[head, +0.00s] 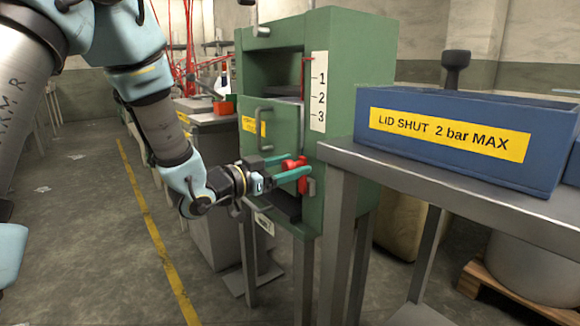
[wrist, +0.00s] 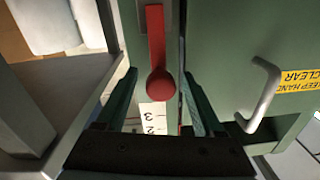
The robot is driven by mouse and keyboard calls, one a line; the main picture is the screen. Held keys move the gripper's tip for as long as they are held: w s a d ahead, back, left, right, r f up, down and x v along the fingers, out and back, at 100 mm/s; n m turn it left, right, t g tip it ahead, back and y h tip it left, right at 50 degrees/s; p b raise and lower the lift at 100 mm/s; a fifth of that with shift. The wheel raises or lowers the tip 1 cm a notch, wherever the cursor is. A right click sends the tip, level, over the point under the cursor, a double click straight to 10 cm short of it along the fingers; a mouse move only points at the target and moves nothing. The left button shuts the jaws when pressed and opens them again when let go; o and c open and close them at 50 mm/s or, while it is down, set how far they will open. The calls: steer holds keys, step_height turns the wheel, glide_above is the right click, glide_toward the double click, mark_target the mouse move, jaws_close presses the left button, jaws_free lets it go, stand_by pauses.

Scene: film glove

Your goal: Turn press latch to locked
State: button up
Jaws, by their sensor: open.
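The press latch is a red lever with a ball knob, on the right edge of the green press (head: 350,60). In the head view the red latch (head: 303,180) is partly hidden by my gripper (head: 290,170). In the wrist view the latch (wrist: 156,45) runs from the top edge down to its round knob. My gripper (wrist: 159,75) is open, with one teal finger on each side of the latch. The knob lies between the fingers, with gaps visible on both sides. No locked marking is readable.
The press door has a grey handle (wrist: 262,95) beside a yellow warning label. A white scale (head: 318,92) with numbers 1, 2, 3 is on the press front. A metal table (head: 440,190) stands close at right, bearing a blue box (head: 450,130).

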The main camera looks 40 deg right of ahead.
jaws_close()
stand_by(0.4)
stand_by(0.9)
